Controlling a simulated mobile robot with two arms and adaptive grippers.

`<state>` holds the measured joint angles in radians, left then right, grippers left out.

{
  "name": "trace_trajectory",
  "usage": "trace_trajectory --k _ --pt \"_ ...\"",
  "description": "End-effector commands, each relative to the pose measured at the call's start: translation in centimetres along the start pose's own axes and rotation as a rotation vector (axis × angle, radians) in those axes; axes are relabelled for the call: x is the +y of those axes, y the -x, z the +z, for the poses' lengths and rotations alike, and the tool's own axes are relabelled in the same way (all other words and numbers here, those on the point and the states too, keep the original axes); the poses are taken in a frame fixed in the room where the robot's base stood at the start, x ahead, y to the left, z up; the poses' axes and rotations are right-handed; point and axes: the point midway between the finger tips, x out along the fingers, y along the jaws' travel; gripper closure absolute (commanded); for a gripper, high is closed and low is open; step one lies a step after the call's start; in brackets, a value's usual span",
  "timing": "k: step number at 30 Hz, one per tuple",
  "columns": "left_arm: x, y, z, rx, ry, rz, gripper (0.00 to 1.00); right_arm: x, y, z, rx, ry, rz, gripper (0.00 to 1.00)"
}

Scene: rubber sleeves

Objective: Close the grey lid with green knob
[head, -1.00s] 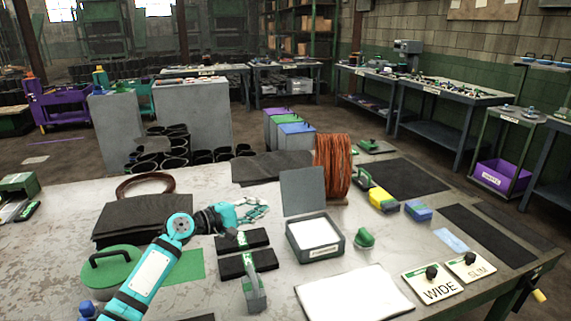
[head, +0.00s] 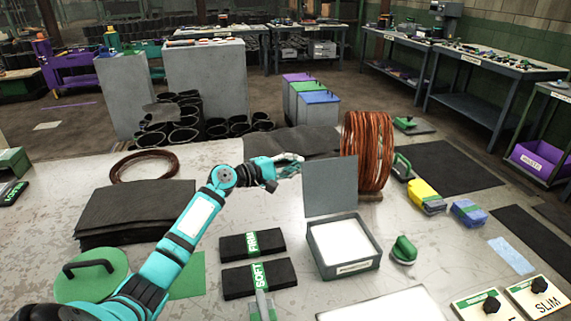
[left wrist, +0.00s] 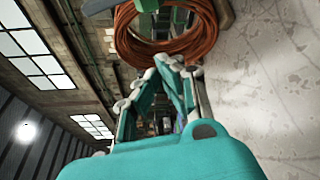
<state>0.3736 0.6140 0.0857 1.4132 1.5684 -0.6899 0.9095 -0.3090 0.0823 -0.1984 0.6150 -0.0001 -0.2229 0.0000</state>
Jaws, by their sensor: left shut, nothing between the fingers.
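A grey lid (head: 330,187) stands upright, open, at the back edge of a grey box (head: 345,262) with white contents. Its front face is plain; I cannot make out a knob on it in the head view. My left gripper (head: 299,162) is shut and empty, beside the lid's upper left corner; I cannot tell whether it touches. In the left wrist view its fingers (left wrist: 170,64) point toward the copper coil. A separate grey plate with a green knob (head: 405,122) lies farther back. My right gripper is not in view.
The copper coil (head: 368,150) stands right behind the lid. A green-handled piece (head: 403,250) sits right of the box. FIRM (head: 252,244) and SOFT (head: 259,277) black pads lie left of it. A dark sheet stack (head: 135,212) lies farther left.

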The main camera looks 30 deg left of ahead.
Motion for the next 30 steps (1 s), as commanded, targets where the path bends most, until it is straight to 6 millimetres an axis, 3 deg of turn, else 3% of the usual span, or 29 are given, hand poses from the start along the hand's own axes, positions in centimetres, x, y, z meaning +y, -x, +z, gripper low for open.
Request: trace_trajectory --k 8,10,18,30 --pt "0.1 -4.7 0.1 0.0 0.001 0.001 1.0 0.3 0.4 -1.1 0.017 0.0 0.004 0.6" --pt "0.3 -3.9 1.2 0.001 -0.003 -0.003 1.0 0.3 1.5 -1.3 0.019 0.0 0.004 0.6" --pt "0.1 -3.0 3.5 0.001 -0.002 -0.003 1.0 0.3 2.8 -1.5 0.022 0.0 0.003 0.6" --pt "-0.1 -3.0 3.7 0.002 0.0 0.0 1.0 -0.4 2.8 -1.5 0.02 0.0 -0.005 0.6"
